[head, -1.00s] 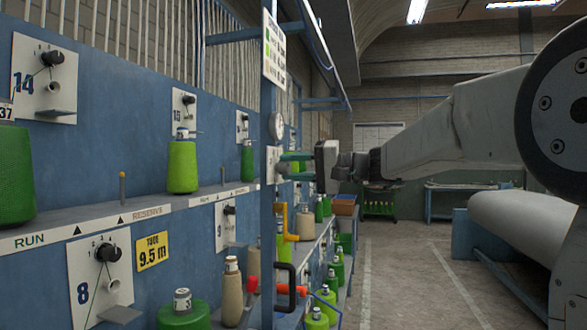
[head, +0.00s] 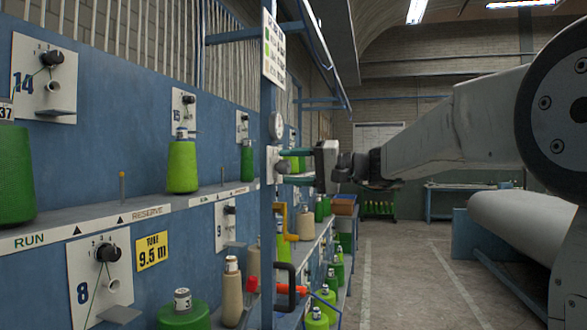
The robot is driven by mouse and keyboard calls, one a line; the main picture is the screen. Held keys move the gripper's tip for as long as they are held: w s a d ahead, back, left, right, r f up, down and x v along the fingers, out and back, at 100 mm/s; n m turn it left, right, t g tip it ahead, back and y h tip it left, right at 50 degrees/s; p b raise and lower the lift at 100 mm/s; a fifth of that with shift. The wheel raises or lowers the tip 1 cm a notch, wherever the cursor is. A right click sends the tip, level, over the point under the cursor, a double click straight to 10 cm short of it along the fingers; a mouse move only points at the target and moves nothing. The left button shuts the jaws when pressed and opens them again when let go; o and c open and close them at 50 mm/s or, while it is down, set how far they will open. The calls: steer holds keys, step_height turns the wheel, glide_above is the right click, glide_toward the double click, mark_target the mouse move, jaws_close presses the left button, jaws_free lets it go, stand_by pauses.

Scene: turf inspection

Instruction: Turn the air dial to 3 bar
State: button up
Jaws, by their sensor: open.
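The round air gauge (head: 276,125) is on the blue post. Its needle and marks are too small to read. Below it is a pale panel (head: 270,160) with a small dial knob (head: 281,167). My gripper (head: 287,166) reaches in from the right at the knob's height. Its two green-tipped fingers point left, one above and one below the knob, and stand apart. I cannot tell whether they touch it. The dial's numbers and setting are too small to read.
A blue rack on the left carries green yarn cones (head: 182,166) and numbered dial plates (head: 45,78). A yellow handle (head: 282,220), a black handle (head: 287,288) and an orange-red bar (head: 290,289) are low by the post. The floor aisle (head: 400,270) is clear.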

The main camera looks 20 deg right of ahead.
steer(key=v, duration=0.8)
stand_by(0.4)
steer(key=s+a+f+m+g+h, duration=0.1)
steer(key=s+a+f+g+h, duration=0.15)
steer(key=s+f, duration=0.45)
steer(key=s+a+f+m+g+h, duration=0.1)
steer(key=s+a+f+g+h, duration=0.2)
steer(key=f, duration=0.8)
steer(key=s+f+n+g+h, duration=0.1)
steer(key=s+f+h, duration=0.2)
steer(key=s, duration=0.4)
steer(key=s+d+f+n+g+h, duration=0.1)
steer(key=s+f+n+h, duration=0.1)
steer(key=s+f, duration=0.3)
steer(key=s+f+n+g+h, duration=0.1)
steer(key=s+f+h, duration=0.3)
steer(key=s, duration=0.7)
steer(key=shift+d+f+n+g, duration=0.25)
steer(key=shift+f+n+g, duration=0.05)
steer(key=shift+g, duration=0.05)
